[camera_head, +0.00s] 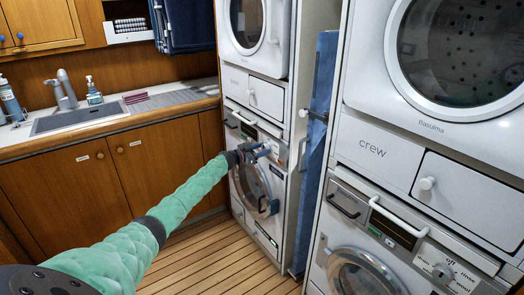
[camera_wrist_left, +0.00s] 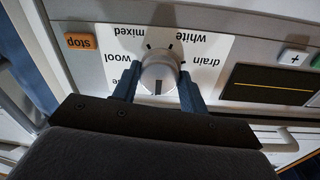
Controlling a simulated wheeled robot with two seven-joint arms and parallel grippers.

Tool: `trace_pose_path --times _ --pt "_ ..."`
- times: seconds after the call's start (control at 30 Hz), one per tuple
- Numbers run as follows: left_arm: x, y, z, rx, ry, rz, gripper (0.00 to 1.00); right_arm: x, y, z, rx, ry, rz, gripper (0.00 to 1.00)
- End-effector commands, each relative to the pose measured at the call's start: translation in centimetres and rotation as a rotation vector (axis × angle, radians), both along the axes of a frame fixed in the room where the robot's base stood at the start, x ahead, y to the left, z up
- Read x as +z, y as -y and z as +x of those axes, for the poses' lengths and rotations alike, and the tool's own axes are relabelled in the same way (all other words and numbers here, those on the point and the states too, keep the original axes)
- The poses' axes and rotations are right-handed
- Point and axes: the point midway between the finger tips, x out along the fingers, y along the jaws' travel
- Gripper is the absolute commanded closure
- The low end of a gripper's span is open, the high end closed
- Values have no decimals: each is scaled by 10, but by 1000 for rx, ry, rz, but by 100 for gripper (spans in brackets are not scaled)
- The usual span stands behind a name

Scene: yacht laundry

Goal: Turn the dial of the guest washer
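The guest washer (camera_head: 266,212) is the farther white front-loader, low in the middle of the head view. My left gripper (camera_head: 265,150) is at its control panel and hides the dial there. In the left wrist view the silver dial (camera_wrist_left: 160,70) sits between the two blue fingers of my left gripper (camera_wrist_left: 160,84). One finger is on each side, with no clear gap. The panel print appears upside down: "mixed", "white", "drain", "wool". The dial's dark mark points down in that picture, towards my gripper. My right gripper is not in view.
An orange stop button (camera_wrist_left: 80,41) and a dark display (camera_wrist_left: 270,84) flank the dial. The crew washer (camera_head: 400,245), with its own dial (camera_head: 442,272), stands nearer on the right. A blue ironing board (camera_head: 318,130) stands between the machines. Wooden floor (camera_head: 215,262) is clear in front.

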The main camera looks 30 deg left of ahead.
Motion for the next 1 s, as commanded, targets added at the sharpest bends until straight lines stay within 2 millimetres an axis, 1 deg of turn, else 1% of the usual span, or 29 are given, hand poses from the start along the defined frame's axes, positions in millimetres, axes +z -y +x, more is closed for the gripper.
trace_pose_path --times 0.27,0.47,0.67,0.87,1.0 --pt "-1 1 0 -2 4 12 80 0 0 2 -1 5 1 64" --pt "-2 0 0 -2 31 78 80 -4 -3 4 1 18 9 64" --pt "-2 1 0 -2 86 209 80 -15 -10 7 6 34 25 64" --pt "-3 1 -1 -3 157 382 80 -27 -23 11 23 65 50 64" --pt "-3 2 0 -3 209 506 80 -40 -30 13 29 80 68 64"
